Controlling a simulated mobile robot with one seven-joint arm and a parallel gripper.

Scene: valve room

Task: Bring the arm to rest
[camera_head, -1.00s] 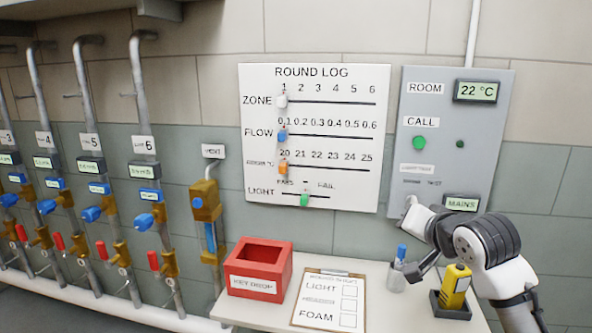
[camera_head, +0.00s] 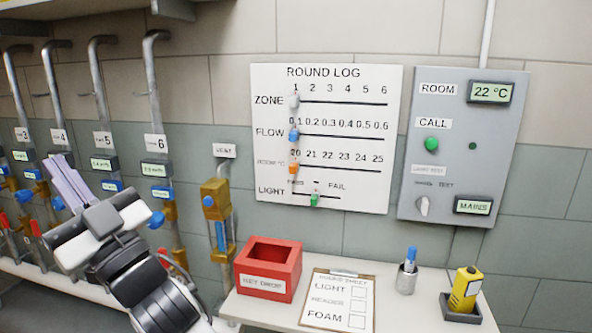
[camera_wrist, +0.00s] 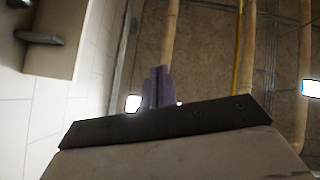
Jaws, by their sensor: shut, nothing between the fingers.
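My gripper (camera_head: 66,182) is at the left of the head view, in front of the pipes numbered 4 and 5. Its two fingers lie side by side, pointing up and left, shut with nothing between them. In the wrist view the shut fingers (camera_wrist: 158,88) stick out past the dark gripper body, touching nothing that I can see. My arm reaches up from the bottom edge of the head view and hides the lower parts of some pipes.
A shelf (camera_head: 275,312) holds a red key drop box (camera_head: 268,270), a clipboard (camera_head: 338,300), a cup with a blue-capped pen (camera_head: 406,278) and a yellow device (camera_head: 466,290). A round log board (camera_head: 335,104) and a grey panel (camera_head: 490,145) hang above. Pipes (camera_head: 108,85) with valves line the left wall.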

